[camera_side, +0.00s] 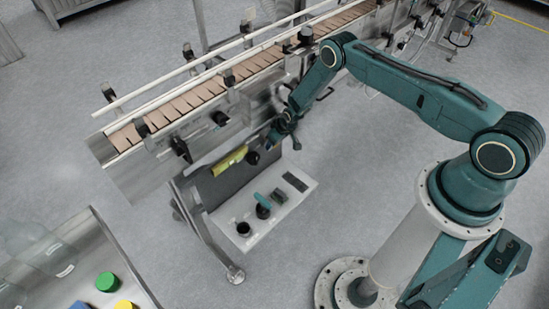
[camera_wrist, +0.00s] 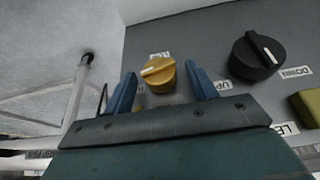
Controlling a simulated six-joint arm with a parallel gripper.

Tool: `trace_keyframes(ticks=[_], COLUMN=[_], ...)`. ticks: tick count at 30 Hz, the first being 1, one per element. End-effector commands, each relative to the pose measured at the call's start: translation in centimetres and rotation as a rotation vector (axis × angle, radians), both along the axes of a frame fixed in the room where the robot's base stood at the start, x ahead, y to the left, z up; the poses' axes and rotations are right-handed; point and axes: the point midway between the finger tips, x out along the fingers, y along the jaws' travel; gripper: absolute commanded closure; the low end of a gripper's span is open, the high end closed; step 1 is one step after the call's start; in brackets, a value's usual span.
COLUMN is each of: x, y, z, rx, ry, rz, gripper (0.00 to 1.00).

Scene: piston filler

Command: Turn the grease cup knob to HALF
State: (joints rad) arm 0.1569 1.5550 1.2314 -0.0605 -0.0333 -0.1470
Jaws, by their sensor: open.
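A brass-yellow knob (camera_wrist: 158,76) with a white pointer mark is on a grey panel in the wrist view; I take it for the grease cup knob. Its mark lies nearly level, tilted slightly up to the right. My gripper (camera_wrist: 162,84) is open, with one blue finger on each side of the knob and a gap showing at both sides. A small label above the knob is too small to read. No HALF label is readable. In the side view my gripper (camera_side: 281,133) is at the right end of the panel and the brass knob cannot be made out.
A larger black knob (camera_wrist: 257,55) with UP and DOWN labels sits to the right in the wrist view. A yellow-green block (camera_side: 230,159) is on the panel. A white control shelf (camera_side: 262,216) is below it, and the conveyor (camera_side: 225,85) runs behind.

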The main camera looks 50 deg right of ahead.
Motion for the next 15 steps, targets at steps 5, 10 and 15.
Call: trace_keyframes(ticks=[5, 10, 15], x=[-0.2, -0.7, -1.3], y=[0.0, 0.0, 0.0], z=[0.6, 1.7, 3.4], rx=[0.0, 0.0, 0.0], ry=[0.0, 0.0, -0.001], rz=[0.0, 0.0, 0.0], gripper=[0.43, 0.43, 0.43])
